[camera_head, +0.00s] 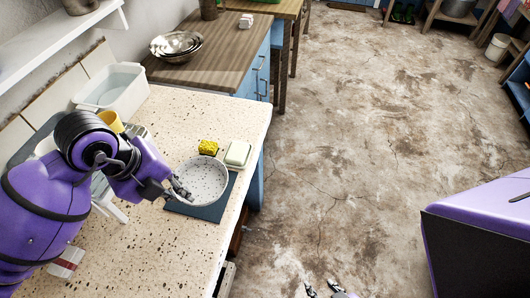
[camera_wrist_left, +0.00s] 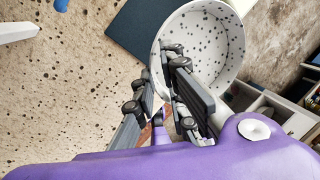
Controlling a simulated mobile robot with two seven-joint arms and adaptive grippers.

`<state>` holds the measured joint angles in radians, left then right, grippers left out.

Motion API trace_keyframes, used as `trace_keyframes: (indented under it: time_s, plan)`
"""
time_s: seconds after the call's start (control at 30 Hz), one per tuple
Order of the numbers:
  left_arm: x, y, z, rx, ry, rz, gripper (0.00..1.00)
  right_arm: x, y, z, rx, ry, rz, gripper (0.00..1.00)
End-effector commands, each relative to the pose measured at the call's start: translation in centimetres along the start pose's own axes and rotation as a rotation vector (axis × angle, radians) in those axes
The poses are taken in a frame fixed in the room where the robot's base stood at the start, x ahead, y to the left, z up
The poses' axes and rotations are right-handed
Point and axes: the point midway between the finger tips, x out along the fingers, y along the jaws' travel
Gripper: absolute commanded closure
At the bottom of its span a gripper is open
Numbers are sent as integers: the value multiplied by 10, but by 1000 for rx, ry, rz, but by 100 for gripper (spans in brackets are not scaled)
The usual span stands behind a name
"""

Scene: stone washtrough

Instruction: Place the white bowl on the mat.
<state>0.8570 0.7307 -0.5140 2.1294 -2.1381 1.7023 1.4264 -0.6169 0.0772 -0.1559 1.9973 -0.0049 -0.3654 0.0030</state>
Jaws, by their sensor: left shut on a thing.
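The white bowl (camera_head: 201,180) with dark speckles is in the grip of my left gripper (camera_head: 180,190). Its fingers are shut on the bowl's near rim, one inside and one outside, as the left wrist view shows for the bowl (camera_wrist_left: 205,45) and the gripper (camera_wrist_left: 165,95). The dark blue mat (camera_head: 204,211) lies flat on the speckled counter. In the head view the bowl overlaps the mat and hides much of it. In the left wrist view the mat (camera_wrist_left: 138,30) shows left of the bowl. I cannot tell any gap beneath the bowl. My right gripper (camera_head: 325,290) is open, low at the bottom edge.
A yellow sponge (camera_head: 208,147) and a soap dish (camera_head: 238,153) stand just behind the bowl. A white tub (camera_head: 113,90) and a yellow cup (camera_head: 111,121) are farther back left. Metal bowls (camera_head: 176,45) sit on the wooden counter. The stone counter's front (camera_head: 190,262) is clear.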

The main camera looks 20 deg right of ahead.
Motion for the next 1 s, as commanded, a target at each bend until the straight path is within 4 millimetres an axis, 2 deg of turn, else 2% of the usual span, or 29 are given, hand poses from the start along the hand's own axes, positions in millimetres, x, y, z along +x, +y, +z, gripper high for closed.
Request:
trace_keyframes:
  time_s: [0.03,0.2,0.43,0.63,0.97,1.0]
  plan:
    - [13,4,6,-4,7,3,100,3,0,0,-2,0,-1,60]
    - [32,6,22,0,5,1,100,4,0,3,-3,-4,-1,60]
    - [44,8,32,0,5,1,100,4,0,3,-3,-5,-1,60]
    - [71,18,34,0,5,1,100,5,0,5,-4,-6,-1,60]
    - [75,18,34,2,2,0,100,5,0,5,-4,-6,-1,60]
    - [75,18,34,2,2,1,85,5,0,5,-4,-6,-1,60]
